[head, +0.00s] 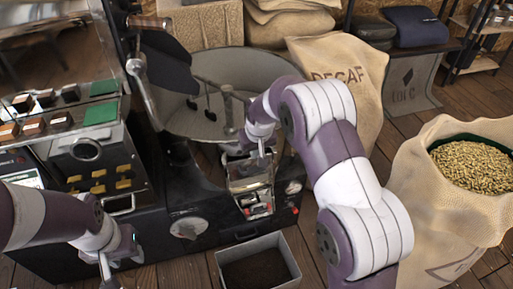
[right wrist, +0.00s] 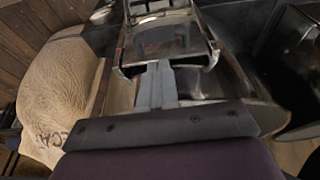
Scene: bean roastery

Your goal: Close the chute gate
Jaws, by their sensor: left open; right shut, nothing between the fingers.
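The metal chute (head: 250,178) is on the front of the roaster, below the round cooling pan (head: 215,95). In the right wrist view the chute (right wrist: 168,35) shows as a bright metal frame with side walls. I cannot tell for sure which plate is the gate or how far it is open. My right gripper (head: 262,152) is shut and empty at the chute's upper end; its fingers (right wrist: 156,82) point toward the frame, and I cannot tell whether they touch it. My left gripper (head: 108,274) is at the lower left, in front of the machine, away from the chute.
A grey bin (head: 291,259) with dark contents stands on the floor below the chute. An open sack of pale green beans (head: 436,195) is at the right, and a DECAF sack (head: 358,82) stands behind my right arm. The control panel (head: 98,165) is at left.

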